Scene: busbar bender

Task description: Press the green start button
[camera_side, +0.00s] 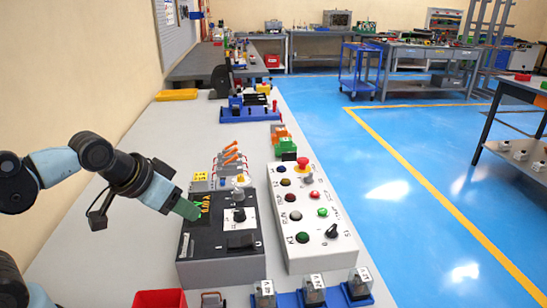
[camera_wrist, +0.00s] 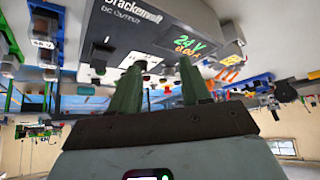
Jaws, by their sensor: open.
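A light grey control box (camera_side: 311,222) lies on the bench in the side view, with several buttons and lamps. A bright green round piece (camera_side: 322,212) sits on its right side, and a darker green button (camera_side: 302,237) sits at its near left. I cannot tell from the labels which is start. My gripper (camera_side: 192,209) is left of the box, over the far left part of the black-topped power supply (camera_side: 222,243). In the wrist view its two green fingers (camera_wrist: 160,75) are apart with nothing between them. The control box is not clear in the wrist view.
A red mushroom button (camera_side: 303,162) rises at the box's far end. Relays in blue sockets (camera_side: 313,290) line the near side. Orange-handled switches (camera_side: 231,157) stand behind the supply.

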